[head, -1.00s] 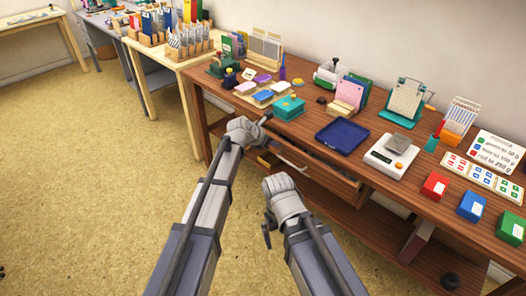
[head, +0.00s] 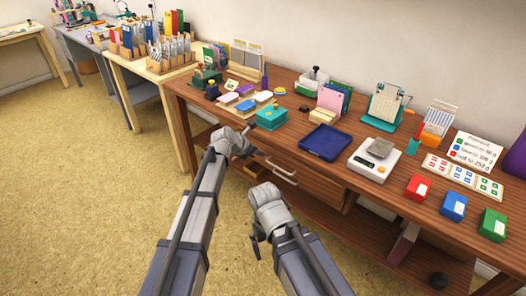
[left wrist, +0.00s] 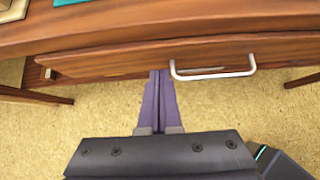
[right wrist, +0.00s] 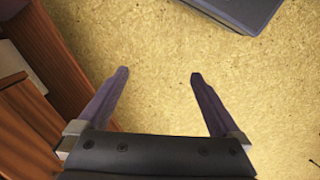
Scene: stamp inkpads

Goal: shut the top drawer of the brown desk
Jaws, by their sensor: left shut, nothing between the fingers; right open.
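The brown desk (head: 232,118) stands along the wall. Its top drawer (head: 318,184) lies under the desk top and has a pale bar handle (head: 281,168). In the left wrist view the drawer front (left wrist: 110,62) lies close beneath the desk edge, with the white handle (left wrist: 212,74); whether it is fully flush I cannot tell. My left gripper (head: 250,127) is shut and empty. Its fingertips (left wrist: 160,72) are at the drawer front, left of the handle; contact is unclear. My right gripper (right wrist: 159,74) is open and empty above the floor, in front of the desk.
The desk top holds a teal box (head: 272,117), a blue tray (head: 324,142), a scale (head: 374,158) and red (head: 418,187), blue (head: 453,206) and green boxes (head: 493,224). A pale table (head: 118,70) adjoins at left. The floor in front is clear.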

